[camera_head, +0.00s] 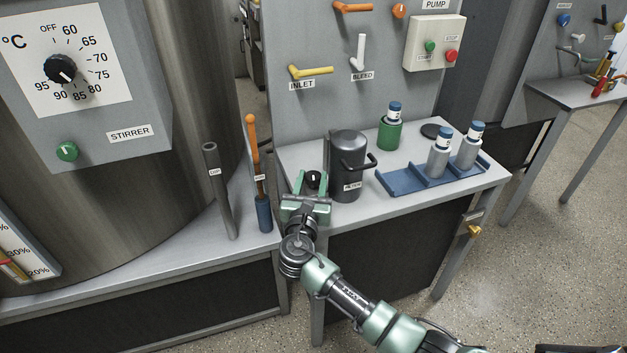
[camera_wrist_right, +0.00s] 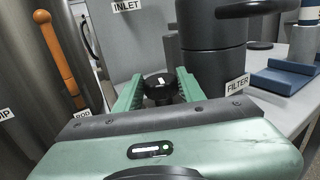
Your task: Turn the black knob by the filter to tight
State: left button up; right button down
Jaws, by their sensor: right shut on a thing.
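The black knob (camera_wrist_right: 160,86) with a white mark on its face shows in the right wrist view, just left of the filter. It also shows small in the head view (camera_head: 313,179). My right gripper (camera_head: 312,184) is at the knob, with its green fingers on either side of it and shut on it. The filter (camera_head: 347,165) is a dark grey canister with a side handle and a FILTER label; it stands on the bench and fills the upper right of the right wrist view (camera_wrist_right: 212,50). My left gripper is in neither view.
A blue tray (camera_head: 405,187) holds grey bottles right of the filter, with a green bottle (camera_head: 390,132) behind. A grey dip tube (camera_head: 220,190) and an orange-handled rod (camera_head: 252,145) stand left of my right gripper. The panel with INLET and BLEED levers rises behind.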

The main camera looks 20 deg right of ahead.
jog(key=shift+a+m+g+h, duration=0.1)
jog(key=shift+m+g+h, duration=0.35)
jog(key=shift+h, duration=0.25)
jog(key=c, duration=1.1)
grip_release()
jog(key=shift+c, duration=0.2)
jog(key=v, duration=0.7)
jog(key=shift+s+a, duration=0.25)
jog(key=shift+s, duration=0.05)
